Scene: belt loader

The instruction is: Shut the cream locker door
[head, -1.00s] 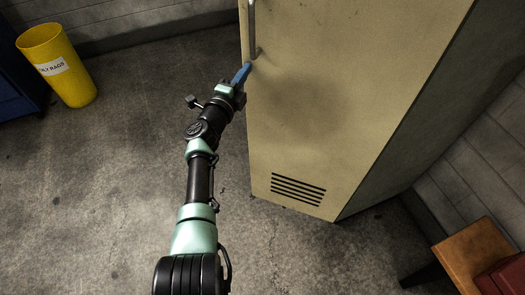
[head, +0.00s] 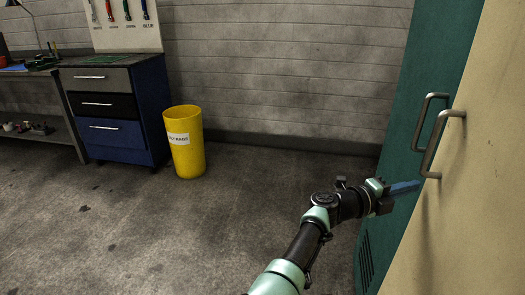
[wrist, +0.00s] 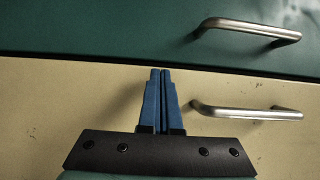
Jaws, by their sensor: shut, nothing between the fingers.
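The cream locker door (head: 470,200) fills the right of the head view, with a grey bar handle (head: 436,147) near its left edge. In the wrist view the cream door (wrist: 60,110) spans the lower part, its handle (wrist: 245,113) right of my fingers. My gripper (head: 417,186) is shut and empty, its blue fingers just below the handle in the head view. In the wrist view the fingertips (wrist: 160,71) lie together over the cream surface near its edge. I cannot tell if they touch it, nor whether the door stands slightly ajar.
A teal door (head: 440,70) with its own handle (head: 424,118) adjoins the cream edge. A yellow rag bin (head: 186,155) stands by the back wall, beside a blue drawer cabinet (head: 125,140) and workbench (head: 35,90). The concrete floor between is clear.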

